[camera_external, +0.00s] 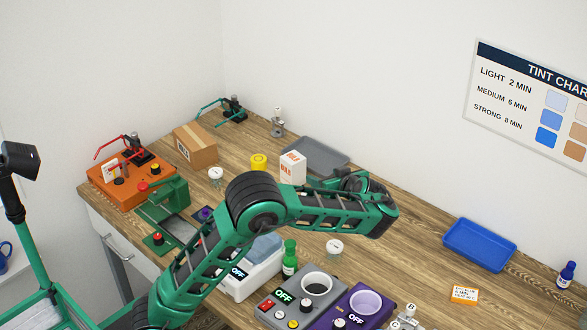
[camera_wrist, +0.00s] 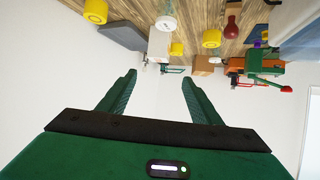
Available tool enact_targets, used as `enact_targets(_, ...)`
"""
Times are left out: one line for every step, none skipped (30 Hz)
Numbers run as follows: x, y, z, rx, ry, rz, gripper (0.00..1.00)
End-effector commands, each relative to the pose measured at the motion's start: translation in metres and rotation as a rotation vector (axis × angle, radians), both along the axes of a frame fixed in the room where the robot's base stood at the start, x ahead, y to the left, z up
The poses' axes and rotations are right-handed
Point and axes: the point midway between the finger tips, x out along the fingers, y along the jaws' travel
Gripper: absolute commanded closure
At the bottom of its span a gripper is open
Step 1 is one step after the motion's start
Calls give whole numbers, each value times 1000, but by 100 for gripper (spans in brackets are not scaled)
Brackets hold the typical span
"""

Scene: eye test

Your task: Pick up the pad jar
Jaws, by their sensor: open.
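Two small clear jars with white lids could be the pad jar; I cannot tell which. One jar (camera_external: 215,175) stands upright at the table's middle left, near the cardboard box. The other jar (camera_external: 335,250) stands in front of my forearm. In the wrist view a white-lidded jar (camera_wrist: 166,23) shows at the top, beyond my fingertips and apart from them. My gripper (camera_wrist: 158,79) is open, with nothing between its fingers. In the external view my gripper (camera_external: 318,182) is above the table near the white carton, partly hidden by my wrist.
A white carton (camera_external: 292,168), a yellow roll (camera_external: 258,162) and a grey tray (camera_external: 333,160) are near my gripper. A cardboard box (camera_external: 195,148) and an orange machine (camera_external: 120,182) stand left. A green bottle (camera_external: 289,258) stands in front.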

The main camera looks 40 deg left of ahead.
Motion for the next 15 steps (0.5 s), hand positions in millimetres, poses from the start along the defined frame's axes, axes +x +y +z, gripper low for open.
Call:
enact_targets(2, -1, 1, 20, -17, 11, 42)
enact_targets(3, -1, 2, 31, -28, 18, 42)
enact_targets(4, -1, 3, 47, -42, 26, 42)
enact_targets(4, -2, 4, 58, -53, 31, 42)
enact_targets(5, -2, 6, 70, -63, 37, 42)
enact_targets(4, -1, -8, 70, -57, 38, 42)
enact_targets(4, -1, -18, 69, -55, 37, 42)
enact_targets(4, -1, -26, 68, -54, 37, 42)
enact_targets(4, 0, -39, 68, -54, 36, 42)
enact_targets(4, 0, -48, 68, -54, 37, 42)
enact_targets(4, -1, -57, 69, -54, 36, 42)
enact_targets(4, -1, -69, 67, -53, 36, 42)
enact_targets(3, -1, -77, 66, -54, 36, 42)
enact_targets(4, 0, -85, 67, -54, 36, 42)
enact_targets(4, 0, -94, 67, -56, 37, 42)
